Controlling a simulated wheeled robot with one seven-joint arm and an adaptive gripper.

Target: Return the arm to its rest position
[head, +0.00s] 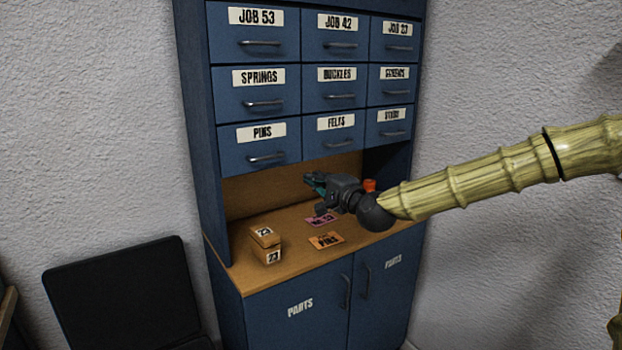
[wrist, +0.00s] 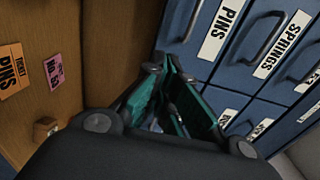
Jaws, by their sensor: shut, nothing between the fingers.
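My gripper (head: 314,180) is at the end of my arm, which reaches in from the right in the head view. It is above the wooden counter (head: 290,222) of the blue cabinet, just below and in front of the lower drawers. In the wrist view my gripper (wrist: 172,75) has its teal-lined fingers drawn together at the tips, and it is empty. The PINS drawer (wrist: 215,40) is close to the fingertips there; I cannot tell whether they touch it.
A small wooden box (head: 265,246) marked 23 stands on the counter. An orange PINS ticket (head: 327,240) and a pink ticket (head: 322,220) lie beside it. All the labelled drawers look closed. A black panel (head: 125,295) stands at the left. Open air lies in front of the cabinet.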

